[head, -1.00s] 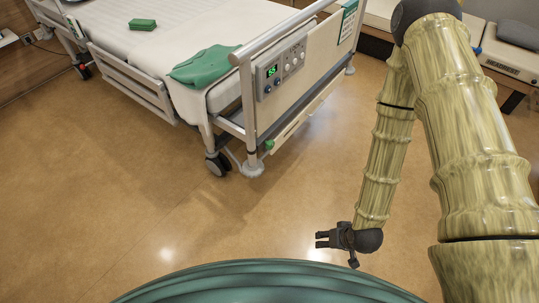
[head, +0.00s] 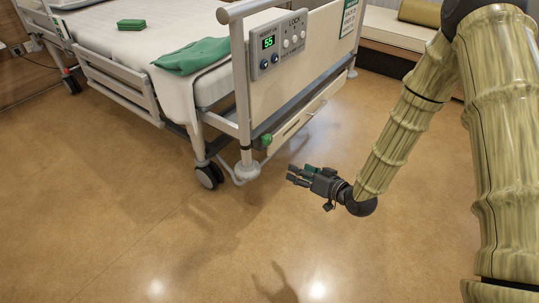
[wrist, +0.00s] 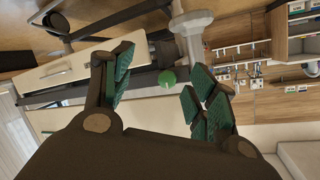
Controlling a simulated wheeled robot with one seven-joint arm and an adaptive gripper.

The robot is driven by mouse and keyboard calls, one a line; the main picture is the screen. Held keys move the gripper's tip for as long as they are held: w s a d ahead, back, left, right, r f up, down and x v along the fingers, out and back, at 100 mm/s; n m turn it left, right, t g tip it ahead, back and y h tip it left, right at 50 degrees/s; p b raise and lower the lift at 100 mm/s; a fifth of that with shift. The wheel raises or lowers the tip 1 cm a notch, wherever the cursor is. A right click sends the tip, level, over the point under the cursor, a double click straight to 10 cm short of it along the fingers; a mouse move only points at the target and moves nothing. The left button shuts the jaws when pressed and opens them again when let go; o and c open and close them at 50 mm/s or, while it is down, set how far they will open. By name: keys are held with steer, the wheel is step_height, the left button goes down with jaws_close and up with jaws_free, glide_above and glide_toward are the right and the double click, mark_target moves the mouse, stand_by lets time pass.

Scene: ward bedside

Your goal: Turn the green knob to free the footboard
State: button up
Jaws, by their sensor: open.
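The green knob (head: 266,139) sits low on the bed's footboard (head: 300,62), at its near lower corner above the caster. It also shows in the wrist view as a round green ball (wrist: 168,78), in the gap between the fingers and beyond them. My gripper (head: 292,174) is to the right of and below the knob in the head view, pointing left, and apart from it. In the wrist view my gripper (wrist: 158,88) is open and empty, with green-padded fingers spread wide.
A control panel (head: 278,44) reading 55 is on the footboard. A caster (head: 208,174) and a bed post (head: 243,100) stand left of the knob. A folded green cloth (head: 192,55) lies on the bed. The floor (head: 150,220) in front is clear.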

mark_target(270, 141)
steer(key=w+a+r+y+b, duration=0.1)
steer(key=w+a+b, duration=0.2)
steer(key=w+a+r+n+y+b, duration=0.1)
steer(key=w+a+b, duration=0.2)
steer(key=w+b, duration=0.1)
steer(key=w+a+n+t+y+b, duration=0.1)
steer(key=w+a+y+b, duration=0.1)
steer(key=w+a+b, duration=0.1)
steer(key=shift+w+a+r+b, duration=0.15)
steer(key=shift+w+r+b, duration=0.25)
steer(key=shift+w+b, duration=0.35)
steer(key=shift+w+a+r, duration=0.1)
steer(key=shift+w+a, duration=0.3)
steer(key=shift+a, duration=0.05)
steer(key=c, duration=1)
